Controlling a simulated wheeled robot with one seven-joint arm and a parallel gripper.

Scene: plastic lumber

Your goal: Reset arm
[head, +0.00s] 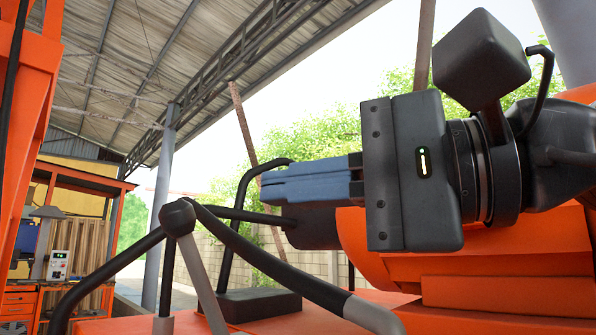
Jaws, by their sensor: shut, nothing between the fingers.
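My gripper (264,186) shows in the head view, held level across the right half of the picture. Its blue-grey fingers point left and lie together, with nothing between them. The dark gripper body (425,170) carries a small lit strip. A dark block-shaped part on a bracket stands above the wrist. The fingertips overlap black bent tubes in the picture; I cannot tell whether they touch.
Orange machinery (505,255) fills the lower right behind my gripper. Black tubes or handles (115,262) cross the lower left and middle. An orange structure (22,100) rises at the left edge. A workbench with a control box (59,265) stands farther back. A metal roof is overhead.

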